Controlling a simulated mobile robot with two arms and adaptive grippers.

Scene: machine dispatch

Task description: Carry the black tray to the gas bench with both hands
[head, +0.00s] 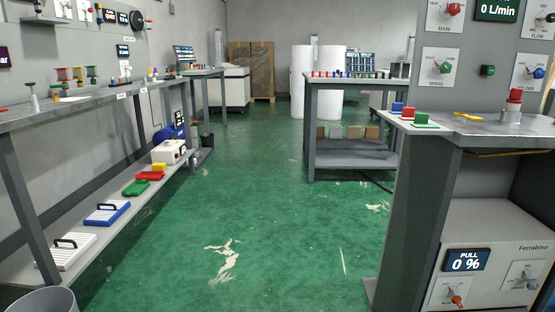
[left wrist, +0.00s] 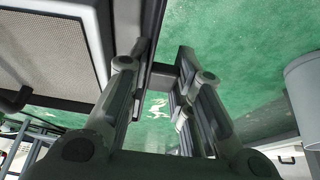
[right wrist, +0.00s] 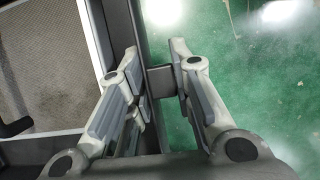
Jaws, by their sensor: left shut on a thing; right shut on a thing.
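The black tray shows only in part, as a dark rim in the left wrist view (left wrist: 150,38) and in the right wrist view (right wrist: 122,28). My left gripper (left wrist: 160,75) is shut on a dark piece at its rim. My right gripper (right wrist: 157,65) is shut on a similar short dark piece at the rim. The tray and both grippers are out of the head view. The bench with the gas-flow panel, which I take as the gas bench (head: 480,126), stands at the right.
A long shelf bench (head: 75,108) runs along the left wall, with cases and coloured bins on its lower shelf. A grey bin (head: 45,302) stands at the lower left. Another table (head: 352,84) stands ahead. The green floor (head: 235,210) between them is clear.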

